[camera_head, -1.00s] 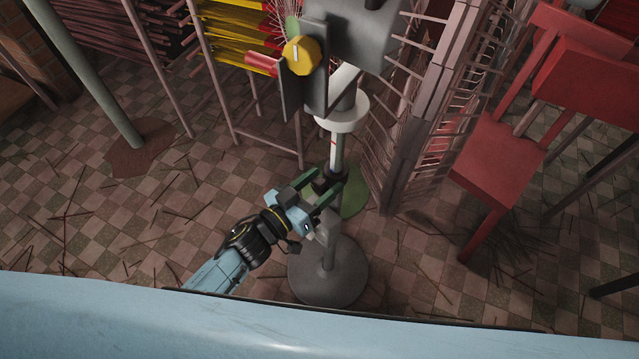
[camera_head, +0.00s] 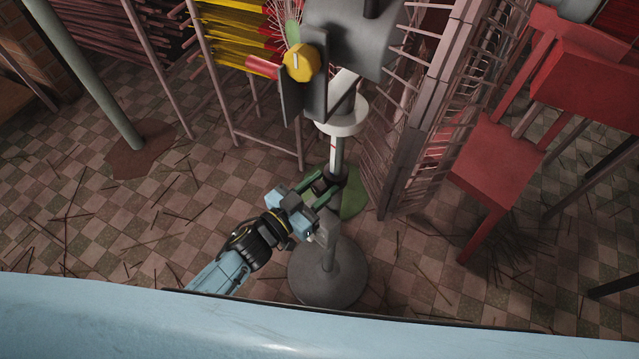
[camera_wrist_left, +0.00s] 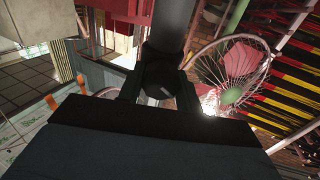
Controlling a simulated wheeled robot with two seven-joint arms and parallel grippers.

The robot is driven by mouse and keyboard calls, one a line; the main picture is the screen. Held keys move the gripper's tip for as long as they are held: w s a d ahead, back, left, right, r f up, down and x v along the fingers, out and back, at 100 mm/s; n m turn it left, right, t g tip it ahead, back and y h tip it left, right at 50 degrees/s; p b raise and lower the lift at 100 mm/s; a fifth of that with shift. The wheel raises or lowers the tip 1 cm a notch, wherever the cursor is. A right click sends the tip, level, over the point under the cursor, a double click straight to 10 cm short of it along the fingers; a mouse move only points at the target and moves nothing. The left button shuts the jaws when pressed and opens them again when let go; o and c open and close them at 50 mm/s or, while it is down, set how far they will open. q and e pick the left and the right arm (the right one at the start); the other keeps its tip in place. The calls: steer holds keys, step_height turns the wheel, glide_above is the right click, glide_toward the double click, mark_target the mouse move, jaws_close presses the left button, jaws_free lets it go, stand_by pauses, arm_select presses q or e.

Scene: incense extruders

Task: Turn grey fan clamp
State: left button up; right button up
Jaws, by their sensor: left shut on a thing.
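The grey fan clamp shows as a dark collar (camera_head: 336,181) on the fan's pole (camera_head: 338,155), below a white ring (camera_head: 343,122). My left gripper (camera_head: 322,183) reaches it from the lower left. In the left wrist view the dark round clamp (camera_wrist_left: 160,80) sits between my two fingers, and the left gripper (camera_wrist_left: 158,88) is shut on it. The fingers partly hide the clamp in the head view. The pole rises from a round grey base (camera_head: 328,283). My right gripper is not in view.
A grey housing with a yellow knob (camera_head: 301,62) stands above the clamp. A rack (camera_head: 430,120) is close to the right of the pole, with a red chair (camera_head: 497,155) beyond. In the wrist view a round wire cage (camera_wrist_left: 229,76) is on the right. Thin sticks litter the checkered floor.

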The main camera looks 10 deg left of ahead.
arm_select(q)
steer(key=shift+m, duration=1.2)
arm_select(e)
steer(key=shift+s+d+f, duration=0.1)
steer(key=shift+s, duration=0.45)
arm_select(q)
steer(key=o, duration=1)
steer(key=shift+s, duration=0.1)
steer(key=shift+s+a, duration=0.15)
steer(key=p+v, duration=0.2)
steer(key=v, duration=1.1)
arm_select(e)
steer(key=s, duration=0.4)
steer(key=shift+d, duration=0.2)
